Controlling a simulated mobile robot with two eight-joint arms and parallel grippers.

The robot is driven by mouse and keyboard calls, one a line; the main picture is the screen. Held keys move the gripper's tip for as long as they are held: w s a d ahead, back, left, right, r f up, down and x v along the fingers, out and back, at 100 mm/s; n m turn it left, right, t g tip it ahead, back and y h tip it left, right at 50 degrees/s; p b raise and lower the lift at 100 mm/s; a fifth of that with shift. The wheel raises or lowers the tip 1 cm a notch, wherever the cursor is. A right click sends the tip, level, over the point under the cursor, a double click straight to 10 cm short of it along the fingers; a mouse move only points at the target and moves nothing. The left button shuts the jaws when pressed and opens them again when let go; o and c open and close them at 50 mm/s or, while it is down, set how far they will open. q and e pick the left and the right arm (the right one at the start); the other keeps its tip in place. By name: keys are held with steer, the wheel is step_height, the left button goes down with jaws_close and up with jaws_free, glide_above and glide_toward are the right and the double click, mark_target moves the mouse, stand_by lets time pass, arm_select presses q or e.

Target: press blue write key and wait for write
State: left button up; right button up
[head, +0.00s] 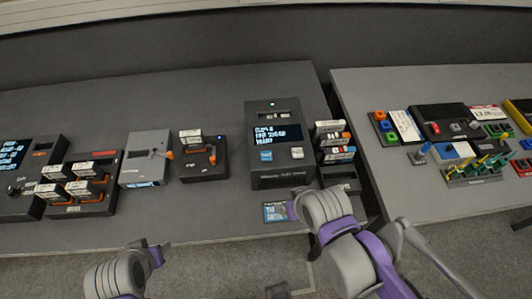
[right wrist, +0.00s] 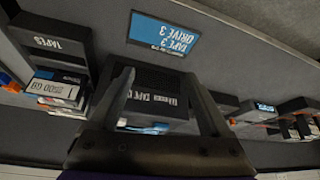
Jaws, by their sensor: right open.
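The tape writer (head: 281,180) is a dark box at the middle of the desk with a lit text screen (head: 277,134). The blue write key (head: 266,156) is on its front below the screen at the left, with a pale key (head: 297,153) to its right. My right gripper (head: 292,210) is low in front of the writer, beside the blue-and-white card (head: 274,213). In the right wrist view its two fingers (right wrist: 165,100) are apart with nothing between them, and the writer's lettered front (right wrist: 155,98) shows behind. My left gripper (head: 156,256) is at the lower left, away from the devices; its fingers are unclear.
A tape rack (head: 338,178) stands right against the writer. A small black drive (head: 203,168), a grey unit (head: 145,165) and a tray of tapes (head: 82,200) stand to the left. A second table (head: 400,190) with coloured parts is at the right, past a gap.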

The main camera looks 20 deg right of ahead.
jaws_close()
stand_by(1.5)
